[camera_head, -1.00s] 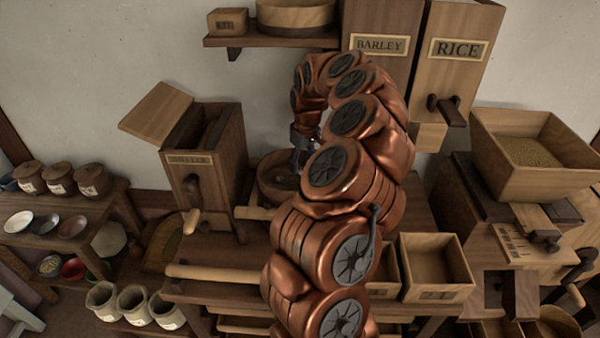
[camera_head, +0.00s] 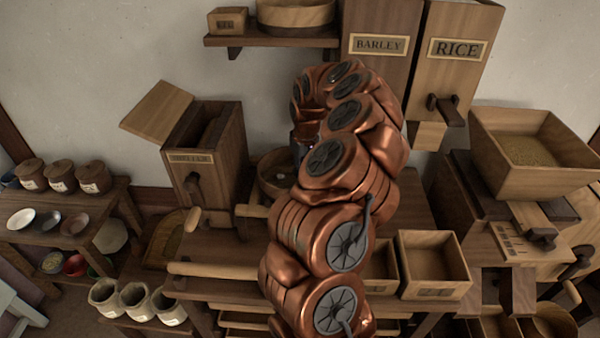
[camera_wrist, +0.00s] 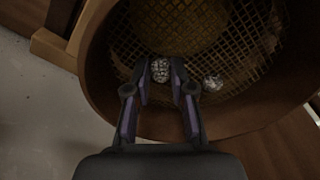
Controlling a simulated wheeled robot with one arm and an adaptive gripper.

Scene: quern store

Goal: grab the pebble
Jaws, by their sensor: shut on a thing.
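A grey, rough pebble (camera_wrist: 160,70) is between the fingertips of my gripper (camera_wrist: 160,75) in the wrist view. The fingers are shut on it. A second grey pebble (camera_wrist: 212,84) lies apart, to the right, on the mesh of a round wooden sieve (camera_wrist: 98,75). My gripper is over the inside of this sieve. In the head view the sieve (camera_head: 268,170) shows beside my arm, partly hidden. My gripper is mostly hidden behind my copper arm there.
A wooden hopper box (camera_head: 215,160) with an open lid stands left of the sieve. Barley (camera_head: 379,44) and rice (camera_head: 455,48) bins rise behind my arm. An empty wooden box (camera_head: 433,265) is on the right. A shelf (camera_head: 270,40) hangs above.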

